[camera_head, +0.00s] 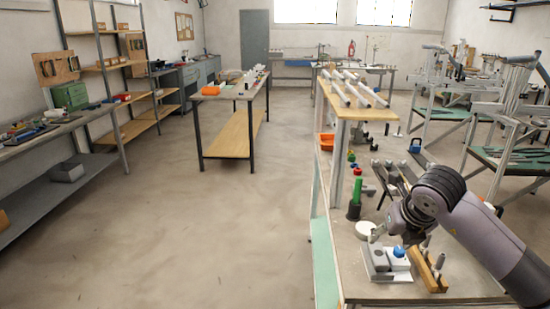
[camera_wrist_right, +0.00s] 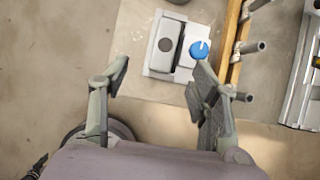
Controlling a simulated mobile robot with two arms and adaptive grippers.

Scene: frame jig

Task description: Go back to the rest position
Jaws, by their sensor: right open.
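My right gripper (camera_wrist_right: 160,85) is open and empty in the right wrist view, its two fingers spread apart. In the head view the right arm reaches in from the right, and the gripper (camera_head: 385,232) is above the near workbench (camera_head: 350,291). Close by is a grey block fixture (camera_head: 378,266) with a blue knob (camera_head: 398,251). My left gripper is in neither view.
A wooden block with metal pegs (camera_head: 430,275) stands right of the fixture. A green and red cylinder (camera_head: 356,190) and a white round piece (camera_head: 365,229) are behind it. A raised wooden shelf (camera_head: 350,108) carries white tubes. Open floor (camera_head: 180,220) lies to the left.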

